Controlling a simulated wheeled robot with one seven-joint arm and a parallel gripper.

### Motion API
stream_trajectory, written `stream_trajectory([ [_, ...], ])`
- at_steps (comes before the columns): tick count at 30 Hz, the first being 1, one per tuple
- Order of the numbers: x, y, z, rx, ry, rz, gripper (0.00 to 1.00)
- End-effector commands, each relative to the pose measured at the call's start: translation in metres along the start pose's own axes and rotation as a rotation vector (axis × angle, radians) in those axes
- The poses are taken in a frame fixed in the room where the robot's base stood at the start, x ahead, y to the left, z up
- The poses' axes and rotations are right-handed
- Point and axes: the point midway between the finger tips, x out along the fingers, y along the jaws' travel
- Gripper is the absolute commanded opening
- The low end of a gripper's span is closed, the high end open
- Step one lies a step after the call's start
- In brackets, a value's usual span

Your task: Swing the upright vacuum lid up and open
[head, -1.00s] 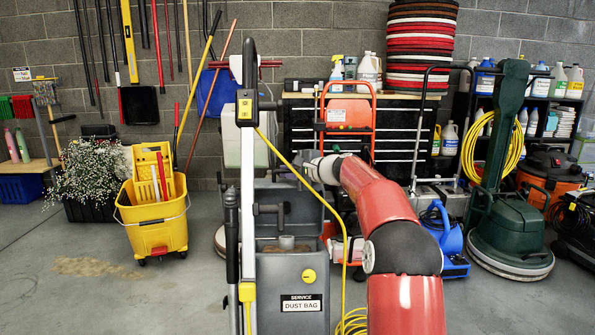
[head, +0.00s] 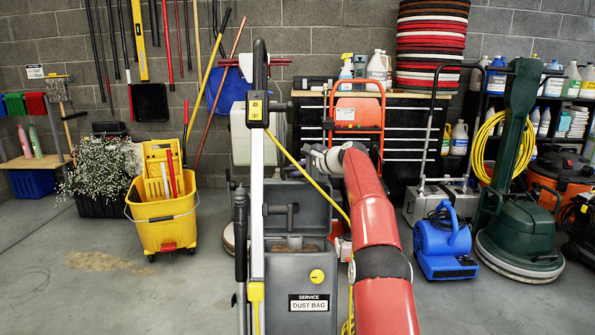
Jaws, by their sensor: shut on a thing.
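The upright vacuum (head: 318,277) stands in the centre of the head view, with a grey body and a "SERVICE DUST BAG" label. Its grey lid (head: 313,208) stands raised behind the open top of the body. The compartment opening (head: 290,243) shows below it, with a brownish thing inside. My gripper (head: 298,168) is at the lid's upper edge, shut on the lid. Its fingertips are small and partly hidden, so the exact contact is unclear. My red arm reaches in from the lower right.
The vacuum's tall handle (head: 257,200) and yellow cord (head: 300,165) rise in front. A yellow mop bucket (head: 165,222) stands left. A blue blower (head: 445,250) and green floor machine (head: 515,225) stand right. An orange hand truck (head: 357,112) and black tool chest are behind.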

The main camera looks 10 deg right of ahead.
Motion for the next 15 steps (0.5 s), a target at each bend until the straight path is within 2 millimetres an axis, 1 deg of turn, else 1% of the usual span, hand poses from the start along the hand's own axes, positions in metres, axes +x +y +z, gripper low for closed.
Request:
stream_trajectory([
  [1, -0.0019, -0.0028, 0.0007, -0.005, 0.003, -0.005, 0.0],
  [8, -0.0018, -0.0026, 0.0006, -0.006, 0.003, -0.005, 0.0],
  [9, -0.0018, -0.0026, 0.0007, -0.006, 0.003, -0.005, 0.16],
  [10, -0.0018, -0.0025, 0.0006, -0.005, 0.003, -0.005, 0.2],
  [15, -0.0009, -0.0013, 0.0002, -0.003, 0.002, -0.002, 0.2],
])
